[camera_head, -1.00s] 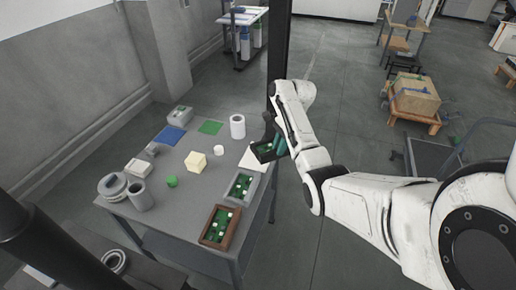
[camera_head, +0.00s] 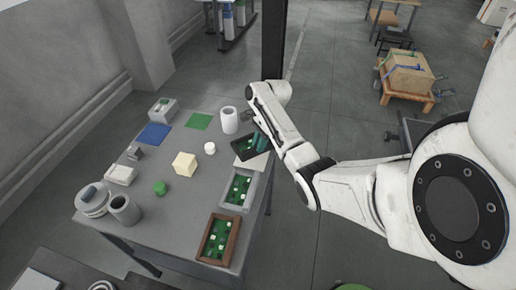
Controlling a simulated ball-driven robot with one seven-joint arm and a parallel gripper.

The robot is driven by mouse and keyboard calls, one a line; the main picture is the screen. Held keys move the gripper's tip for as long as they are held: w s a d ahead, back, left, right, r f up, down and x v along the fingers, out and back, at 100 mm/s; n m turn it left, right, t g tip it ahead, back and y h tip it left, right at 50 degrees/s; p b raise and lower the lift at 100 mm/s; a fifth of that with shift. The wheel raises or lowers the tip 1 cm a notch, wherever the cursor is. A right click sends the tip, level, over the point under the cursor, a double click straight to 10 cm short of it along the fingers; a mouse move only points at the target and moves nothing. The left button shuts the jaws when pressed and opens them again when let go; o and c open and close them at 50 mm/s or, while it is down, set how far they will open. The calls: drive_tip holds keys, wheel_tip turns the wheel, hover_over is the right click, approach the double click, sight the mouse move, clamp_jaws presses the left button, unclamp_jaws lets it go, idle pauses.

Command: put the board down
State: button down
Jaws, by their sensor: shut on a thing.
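A dark board (camera_head: 243,147) with green and pale parts on it is at the table's right edge. My gripper (camera_head: 257,142) is shut on its right side. The board is over or on a white square (camera_head: 257,164), whose near part shows below it. I cannot tell whether the board touches it. My fingers and wrist hide the board's right end.
On the grey table (camera_head: 165,215), a grey tray (camera_head: 249,202) and a brown tray (camera_head: 206,252), each with a green board, stand nearer me. A white cylinder (camera_head: 229,120) stands just left of the held board. A cream block (camera_head: 184,164) and a white disc (camera_head: 210,148) stand farther left.

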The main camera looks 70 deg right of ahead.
drive_tip(key=shift+f+b, duration=0.55)
drive_tip(key=shift+f, duration=0.4)
drive_tip(key=shift+s+f+b, duration=0.15)
drive_tip(key=shift+f+b, duration=0.05)
drive_tip(key=shift+b, duration=0.35)
drive_tip(key=shift+f+b, duration=0.35)
drive_tip(key=shift+b, duration=0.05)
drive_tip(key=shift+r, duration=0.15)
drive_tip(key=shift+a, duration=0.1)
drive_tip(key=c, duration=1)
unclamp_jaws()
